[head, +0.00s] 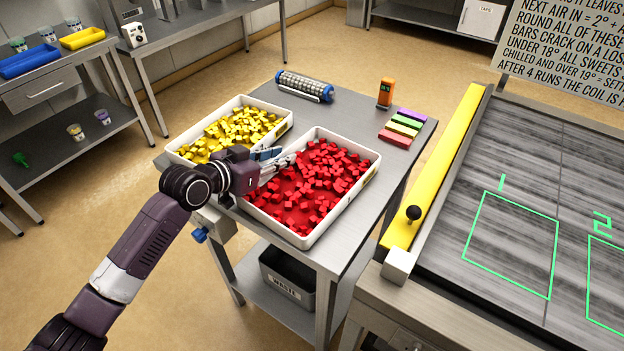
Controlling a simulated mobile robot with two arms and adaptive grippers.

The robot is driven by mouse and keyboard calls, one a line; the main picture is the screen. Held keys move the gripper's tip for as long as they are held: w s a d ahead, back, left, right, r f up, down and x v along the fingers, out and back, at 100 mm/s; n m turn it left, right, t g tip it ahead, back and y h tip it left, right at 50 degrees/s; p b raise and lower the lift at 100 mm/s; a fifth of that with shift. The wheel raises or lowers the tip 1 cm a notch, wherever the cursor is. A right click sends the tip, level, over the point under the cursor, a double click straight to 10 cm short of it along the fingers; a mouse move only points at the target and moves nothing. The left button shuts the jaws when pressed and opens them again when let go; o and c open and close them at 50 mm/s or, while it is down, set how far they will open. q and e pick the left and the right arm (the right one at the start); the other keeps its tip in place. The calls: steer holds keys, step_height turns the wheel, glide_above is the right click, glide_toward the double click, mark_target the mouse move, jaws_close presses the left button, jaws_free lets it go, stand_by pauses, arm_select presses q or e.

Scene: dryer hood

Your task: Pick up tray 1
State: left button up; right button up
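Two white trays stand side by side on a grey metal table. One tray (288,118) holds yellow cubes (235,130); the other tray (343,213) holds red cubes (318,180). I cannot read a number on either tray. My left gripper (276,162) reaches in from the left, at the red cubes' tray, on the rim side facing the yellow cubes. Its fingers lie around or just above that rim. I cannot tell whether they touch it or have closed. The gripper hides part of the rim. My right gripper is not in view.
A beaded roller (304,87), an orange device (386,92) and coloured bars (402,126) lie on the table's far side. A waste bin (288,282) is on the shelf below. At right is a slab with green outlines marked 1 (510,245) and 2, edged by a yellow bar (436,165).

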arm_select(q)
jaws_close()
stand_by(0.4)
steer(key=shift+r, duration=0.2)
steer(key=shift+r, duration=0.1)
